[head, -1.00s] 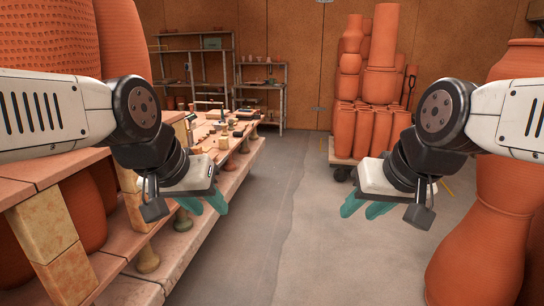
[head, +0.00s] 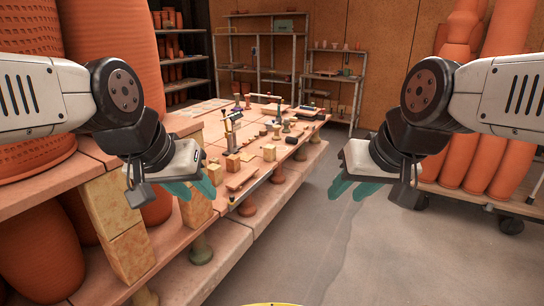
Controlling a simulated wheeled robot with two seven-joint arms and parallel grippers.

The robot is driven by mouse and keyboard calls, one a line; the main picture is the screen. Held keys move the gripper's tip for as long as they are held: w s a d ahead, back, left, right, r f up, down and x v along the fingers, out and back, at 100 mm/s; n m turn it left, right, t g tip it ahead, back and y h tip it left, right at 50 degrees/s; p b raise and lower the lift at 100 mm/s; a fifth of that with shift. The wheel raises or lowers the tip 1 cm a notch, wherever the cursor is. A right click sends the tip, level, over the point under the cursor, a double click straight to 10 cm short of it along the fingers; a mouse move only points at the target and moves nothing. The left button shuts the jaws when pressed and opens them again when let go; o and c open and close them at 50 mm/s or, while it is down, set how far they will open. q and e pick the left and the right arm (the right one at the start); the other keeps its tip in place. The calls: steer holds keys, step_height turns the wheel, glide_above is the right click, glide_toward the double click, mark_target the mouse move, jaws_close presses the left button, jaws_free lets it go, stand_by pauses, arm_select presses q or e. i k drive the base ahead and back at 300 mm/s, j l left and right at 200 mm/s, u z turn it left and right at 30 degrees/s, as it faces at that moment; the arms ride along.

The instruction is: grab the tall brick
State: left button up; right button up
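Small tan bricks stand on the work table (head: 205,125). I cannot tell for certain which is the tall brick. My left gripper (head: 193,190) has its teal fingers apart and is empty, in the picture left of and below the upright brick. My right gripper (head: 353,189) also has its fingers apart and is empty, over the floor right of the table. Neither touches a brick.
Larger mottled bricks (head: 125,253) prop up the shelf at left, beside big terracotta pots (head: 110,60). A clamp-like tool (head: 230,130) and several small items crowd the table. A wheeled cart with tall pots (head: 490,150) stands at right. The grey floor (head: 330,245) between is clear.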

mark_target(270, 151)
steer(key=i+l+u, duration=0.1)
steer(key=i, duration=0.45)
steer(key=i+l+u, duration=0.1)
steer(key=i+l, duration=0.2)
steer(key=i, duration=0.2)
steer(key=i+l+u, duration=0.1)
steer(key=i+l, duration=0.15)
steer(key=i, duration=0.25)
steer(key=i+l+u, duration=0.15)
steer(key=i+l, duration=0.15)
steer(key=i, duration=0.2)
steer(key=i+l+u, duration=0.1)
steer(key=i+l, duration=0.25)
steer(key=i, duration=0.15)
